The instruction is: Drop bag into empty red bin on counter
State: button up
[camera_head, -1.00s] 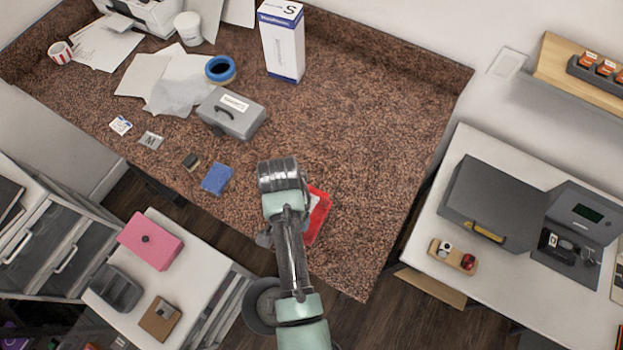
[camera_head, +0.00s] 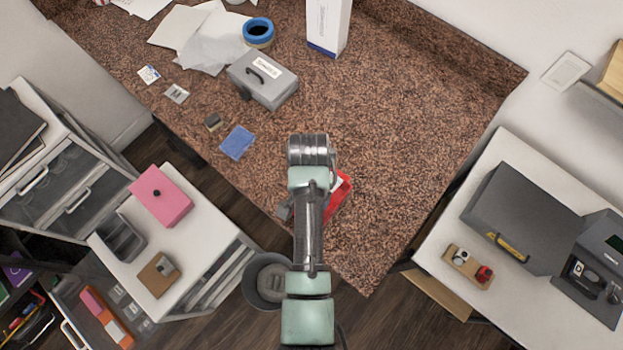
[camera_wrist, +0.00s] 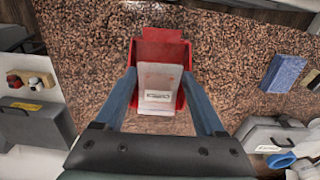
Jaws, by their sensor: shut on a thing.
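The red bin (camera_head: 342,192) sits on the brown speckled counter near its front corner, mostly hidden under my arm in the head view. In the wrist view the red bin (camera_wrist: 161,50) lies straight ahead, between my finger lines. My gripper (camera_wrist: 159,76) is shut on a pale, flat bag (camera_wrist: 159,80) with a small printed label. The bag overlaps the bin in this view. I cannot tell how far it is above or inside the bin. The head view hides my fingers behind the wrist.
A blue sponge (camera_head: 237,143) and a grey case (camera_head: 263,80) lie left of my arm on the counter. A white box (camera_head: 328,25) stands behind. A round dark bin (camera_head: 262,285) stands on the floor. The counter (camera_head: 420,130) right of my arm is clear.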

jog(key=shift+f+b, duration=2.6)
jog(key=shift+f, duration=0.2)
jog(key=o, duration=1.3)
notch_tip(320, 180, up, 12)
jog(key=shift+s+a+f, duration=0.1)
jog(key=shift+r+p, duration=0.7)
jog(key=shift+p, duration=0.05)
jog(key=shift+f, duration=0.1)
